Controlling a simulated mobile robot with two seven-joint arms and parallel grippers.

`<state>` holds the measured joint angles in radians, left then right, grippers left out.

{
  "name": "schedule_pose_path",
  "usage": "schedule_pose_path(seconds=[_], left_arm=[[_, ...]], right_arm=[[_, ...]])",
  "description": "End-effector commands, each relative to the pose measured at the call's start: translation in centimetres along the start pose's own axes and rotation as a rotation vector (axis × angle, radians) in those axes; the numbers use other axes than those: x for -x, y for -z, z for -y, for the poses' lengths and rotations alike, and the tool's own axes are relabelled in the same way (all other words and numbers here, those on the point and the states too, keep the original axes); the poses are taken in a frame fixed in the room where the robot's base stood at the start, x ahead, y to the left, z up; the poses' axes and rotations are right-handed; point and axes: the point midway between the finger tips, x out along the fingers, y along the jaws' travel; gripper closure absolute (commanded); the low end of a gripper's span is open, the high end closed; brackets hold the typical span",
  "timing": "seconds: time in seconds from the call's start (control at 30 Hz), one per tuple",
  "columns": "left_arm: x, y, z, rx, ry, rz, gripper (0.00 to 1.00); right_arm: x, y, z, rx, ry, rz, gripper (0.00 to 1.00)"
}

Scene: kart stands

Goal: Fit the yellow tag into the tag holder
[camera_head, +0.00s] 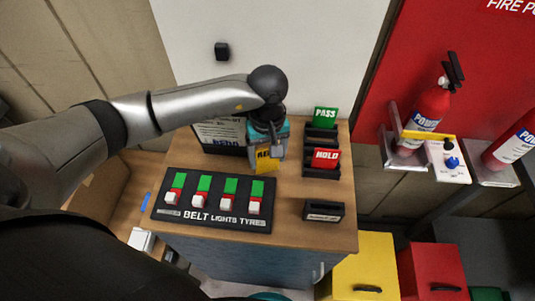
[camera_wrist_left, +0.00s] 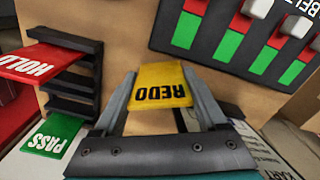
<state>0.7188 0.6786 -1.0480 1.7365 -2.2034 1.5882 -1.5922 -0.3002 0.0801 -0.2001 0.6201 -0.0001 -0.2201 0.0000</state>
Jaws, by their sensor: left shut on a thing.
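My left gripper (camera_head: 270,154) is shut on the yellow tag (camera_head: 266,161), marked REDO, above the wooden top left of the black slotted rack (camera_head: 321,173). In the left wrist view the yellow tag (camera_wrist_left: 160,84) sits between both fingers, its lettering upside down. A small black block (camera_head: 323,210) with a pale label stands in front of the rack. I cannot tell which of these two is the tag holder. My right gripper is out of view.
A black switch panel (camera_head: 212,217) with several red and green switches lies front left on the cabinet top. A dark-framed sign (camera_head: 220,135) stands behind it, partly hidden by my arm. Fire extinguishers (camera_head: 428,105) hang at the right. Bare wood lies between panel and rack.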

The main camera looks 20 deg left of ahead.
Motion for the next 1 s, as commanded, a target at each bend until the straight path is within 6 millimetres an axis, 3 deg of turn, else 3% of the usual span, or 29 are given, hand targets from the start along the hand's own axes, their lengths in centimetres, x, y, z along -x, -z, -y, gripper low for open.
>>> schedule_pose_path(seconds=[0.17,0.2,0.4,0.77,1.0], left_arm=[[-0.4,0.1,0.0,0.0,0.0,-0.001,0.78],[-0.3,0.0,0.0,0.0,0.0,-0.001,0.22],[-0.2,0.0,0.0,0.0,0.0,0.0,0.0],[0.2,0.0,0.0,0.001,0.0,0.0,0.0],[4.6,0.2,-0.1,-0.002,-0.006,-0.005,0.0]], right_arm=[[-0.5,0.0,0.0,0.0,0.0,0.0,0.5],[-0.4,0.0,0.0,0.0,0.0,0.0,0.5],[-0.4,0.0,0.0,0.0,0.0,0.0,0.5],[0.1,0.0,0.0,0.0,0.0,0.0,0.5],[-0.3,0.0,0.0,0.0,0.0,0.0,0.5]])
